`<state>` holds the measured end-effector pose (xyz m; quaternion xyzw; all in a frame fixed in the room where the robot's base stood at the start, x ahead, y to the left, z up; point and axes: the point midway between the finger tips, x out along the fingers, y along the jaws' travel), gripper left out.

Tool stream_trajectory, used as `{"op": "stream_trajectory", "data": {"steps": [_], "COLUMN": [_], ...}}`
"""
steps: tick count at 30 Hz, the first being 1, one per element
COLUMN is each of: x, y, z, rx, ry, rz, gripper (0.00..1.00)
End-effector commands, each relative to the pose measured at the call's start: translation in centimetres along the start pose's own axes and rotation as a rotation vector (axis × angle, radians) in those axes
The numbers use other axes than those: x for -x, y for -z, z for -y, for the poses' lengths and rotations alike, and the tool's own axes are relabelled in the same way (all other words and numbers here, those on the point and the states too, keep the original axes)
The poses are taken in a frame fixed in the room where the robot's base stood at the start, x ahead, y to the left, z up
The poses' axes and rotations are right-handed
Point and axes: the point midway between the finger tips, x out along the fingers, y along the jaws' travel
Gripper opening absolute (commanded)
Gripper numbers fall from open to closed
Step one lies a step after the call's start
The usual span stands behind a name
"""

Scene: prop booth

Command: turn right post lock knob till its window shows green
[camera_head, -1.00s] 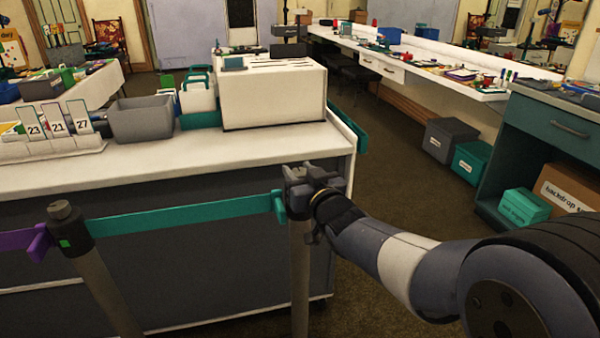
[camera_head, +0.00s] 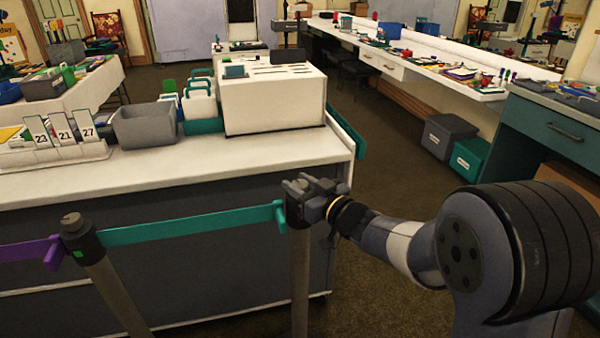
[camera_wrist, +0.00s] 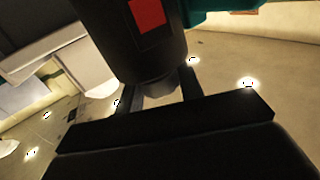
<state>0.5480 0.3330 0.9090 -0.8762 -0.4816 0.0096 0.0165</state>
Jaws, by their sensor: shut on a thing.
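The right post (camera_head: 300,285) stands upright in front of the counter, with a teal belt (camera_head: 185,226) running from its head to the left post (camera_head: 82,234). My gripper (camera_head: 306,190) is at the top of the right post and covers most of its head. In the wrist view the dark post head (camera_wrist: 150,50) shows a red window (camera_wrist: 147,14). My gripper (camera_wrist: 162,88) is shut on the lock knob (camera_wrist: 160,95), a small grey piece at the end of the head, with a finger on each side. The left post has a small green window (camera_head: 78,254).
A counter (camera_head: 180,172) stands behind the posts, bearing a white box (camera_head: 275,105), a grey bin (camera_head: 145,130) and number cards (camera_head: 60,130). A purple belt (camera_head: 25,251) runs left from the left post. Open floor (camera_head: 400,165) lies right of the counter.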

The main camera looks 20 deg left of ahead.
Motion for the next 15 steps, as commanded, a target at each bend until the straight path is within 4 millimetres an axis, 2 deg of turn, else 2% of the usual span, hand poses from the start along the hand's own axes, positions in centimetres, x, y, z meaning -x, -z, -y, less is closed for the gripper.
{"op": "stream_trajectory", "data": {"steps": [2,15], "x": [0.03,-0.04], "y": [0.56,0.35], "z": [-0.19,-0.17], "rx": [-0.005,-0.003], "ry": [0.058,0.476], "rz": [0.007,0.020], "gripper": [0.13,0.13]}}
